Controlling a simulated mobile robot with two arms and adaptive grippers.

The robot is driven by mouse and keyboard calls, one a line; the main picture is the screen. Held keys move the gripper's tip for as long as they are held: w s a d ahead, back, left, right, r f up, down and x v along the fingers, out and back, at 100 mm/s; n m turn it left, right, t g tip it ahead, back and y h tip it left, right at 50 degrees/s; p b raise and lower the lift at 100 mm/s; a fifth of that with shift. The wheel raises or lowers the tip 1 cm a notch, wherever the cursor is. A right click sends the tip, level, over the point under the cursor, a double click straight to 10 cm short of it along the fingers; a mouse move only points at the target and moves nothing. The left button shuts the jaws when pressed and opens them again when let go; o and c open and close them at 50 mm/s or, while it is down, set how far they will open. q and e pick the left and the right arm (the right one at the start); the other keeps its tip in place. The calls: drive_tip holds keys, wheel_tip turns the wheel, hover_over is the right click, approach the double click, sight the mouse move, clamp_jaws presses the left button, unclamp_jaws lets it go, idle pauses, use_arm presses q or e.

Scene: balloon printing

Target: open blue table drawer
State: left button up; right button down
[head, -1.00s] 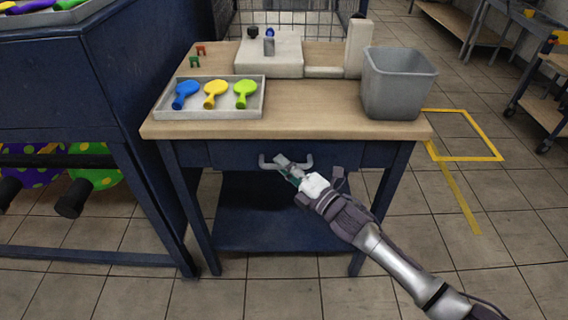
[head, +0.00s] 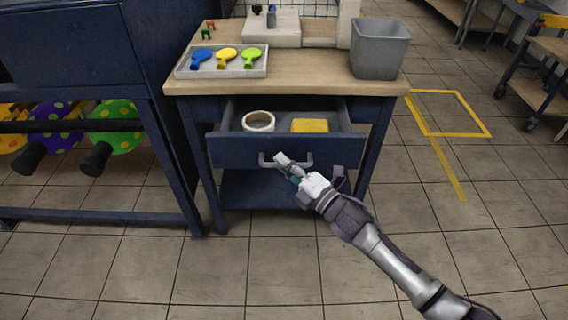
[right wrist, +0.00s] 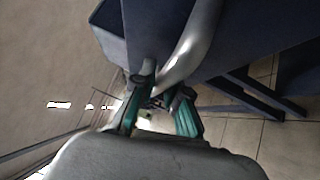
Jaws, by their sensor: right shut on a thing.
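The blue table (head: 186,104) has a wooden top, and its blue drawer (head: 230,152) is pulled out towards me. A roll of tape (head: 258,121) and a yellow item (head: 309,126) show inside it. My right gripper (head: 287,166) is at the grey drawer handle (head: 306,161) on the drawer's front, shut on it. In the right wrist view the handle (right wrist: 190,50) curves down between the fingers of the right gripper (right wrist: 160,100). My left gripper is not in view.
The tiled floor in front is clear.

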drive_tip(key=shift+s, duration=0.15)
drive_tip(key=c, duration=1.2)
unclamp_jaws()
drive_tip(key=v, duration=1.2)
drive_tip(key=shift+f, duration=0.1)
